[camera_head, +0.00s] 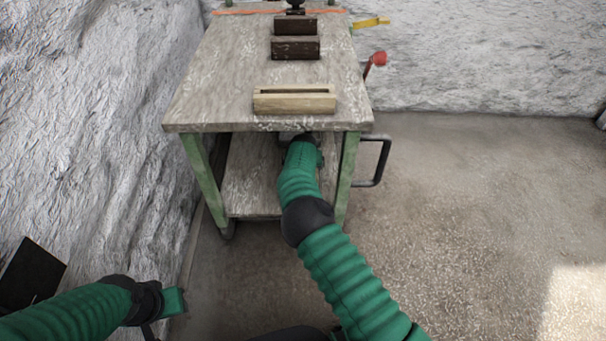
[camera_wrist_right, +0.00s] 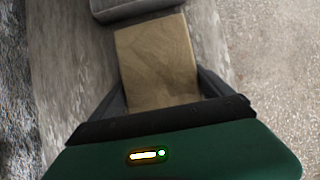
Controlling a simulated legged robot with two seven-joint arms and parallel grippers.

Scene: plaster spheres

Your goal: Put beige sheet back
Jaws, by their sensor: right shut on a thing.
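The beige sheet (camera_wrist_right: 155,55) shows in the right wrist view as a flat tan piece with faint wood-like grain. My right gripper (camera_wrist_right: 160,93) is shut on it, with one dark finger along each side. In the head view my right arm reaches under the tabletop of the workbench (camera_head: 225,85), so its gripper and the sheet are hidden there. My left gripper (camera_head: 168,302) hangs low at the bottom left, away from the bench. Its fingers are not clear enough to tell open from shut.
A slotted wooden block (camera_head: 294,103) lies near the bench's front edge, with dark blocks (camera_head: 295,48) behind it. Below is a lower shelf (camera_head: 252,185). A grey block (camera_wrist_right: 135,8) lies just beyond the sheet. A black handle (camera_head: 384,162) sticks out right; floor there is clear.

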